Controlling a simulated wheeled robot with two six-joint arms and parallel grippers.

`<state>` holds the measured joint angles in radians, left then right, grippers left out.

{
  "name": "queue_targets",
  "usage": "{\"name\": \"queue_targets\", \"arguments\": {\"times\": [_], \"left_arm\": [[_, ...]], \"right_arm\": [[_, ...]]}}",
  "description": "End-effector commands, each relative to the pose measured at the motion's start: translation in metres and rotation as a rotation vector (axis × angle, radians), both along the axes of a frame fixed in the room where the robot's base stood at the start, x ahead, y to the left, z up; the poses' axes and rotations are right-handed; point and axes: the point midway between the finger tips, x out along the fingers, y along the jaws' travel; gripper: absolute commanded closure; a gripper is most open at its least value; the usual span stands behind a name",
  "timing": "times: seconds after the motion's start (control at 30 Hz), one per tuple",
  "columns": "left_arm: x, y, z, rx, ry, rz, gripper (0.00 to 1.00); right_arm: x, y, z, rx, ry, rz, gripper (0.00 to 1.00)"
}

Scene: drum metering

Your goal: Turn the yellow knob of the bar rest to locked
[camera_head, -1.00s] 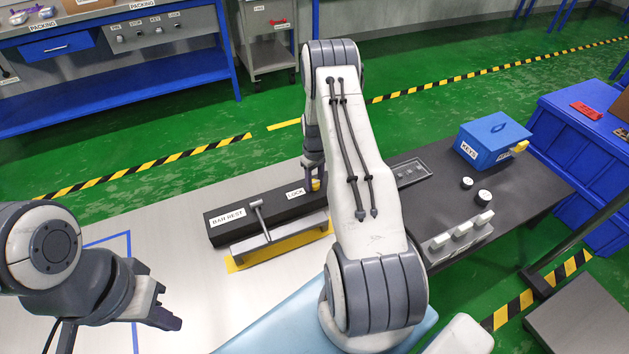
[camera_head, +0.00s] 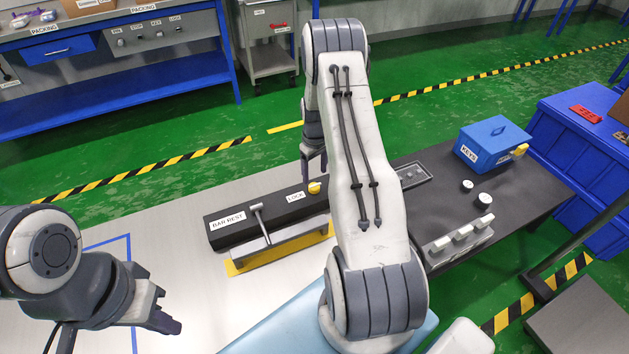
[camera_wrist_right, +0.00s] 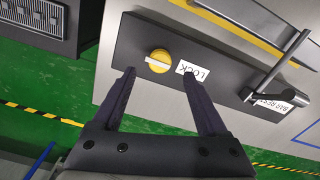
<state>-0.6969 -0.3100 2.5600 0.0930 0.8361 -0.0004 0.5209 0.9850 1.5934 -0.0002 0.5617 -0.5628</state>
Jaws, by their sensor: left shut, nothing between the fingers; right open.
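The yellow knob (camera_head: 315,187) sits on the black bar rest (camera_head: 240,222) beside the LOCK label (camera_head: 295,196). In the right wrist view the round knob (camera_wrist_right: 158,61) carries a pale bar across its face, and the LOCK label (camera_wrist_right: 193,74) is next to it. My right gripper (camera_head: 312,168) is open above the bar rest. In the wrist view its fingertips (camera_wrist_right: 158,72) are spread on either side of the knob's near side and hold nothing; I cannot tell their exact height. My left gripper (camera_head: 165,310) is shut and empty at lower left, away from the bar rest.
A metal lever (camera_head: 260,222) stands at the bar rest's front. The pale table at left is mostly clear.

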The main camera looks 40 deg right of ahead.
Motion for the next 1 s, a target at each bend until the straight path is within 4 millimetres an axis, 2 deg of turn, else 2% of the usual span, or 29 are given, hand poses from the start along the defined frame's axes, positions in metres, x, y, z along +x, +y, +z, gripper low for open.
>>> {"name": "queue_targets", "arguments": {"times": [0.1,0.3,0.9,1.0], "left_arm": [[0.000,0.000,0.000,0.000,0.000,0.000,1.00],[0.000,0.000,0.000,0.000,0.000,0.000,1.00],[0.000,0.000,0.000,0.000,0.000,0.000,1.00],[0.000,0.000,0.002,0.000,0.000,0.000,1.00]], "right_arm": [[0.001,0.000,0.023,-0.002,-0.003,0.001,0.24],[0.000,0.000,0.043,0.000,0.000,0.001,0.24],[0.000,0.001,0.046,0.000,0.001,0.001,0.24],[0.003,0.010,0.055,-0.001,-0.003,0.013,0.24]]}}
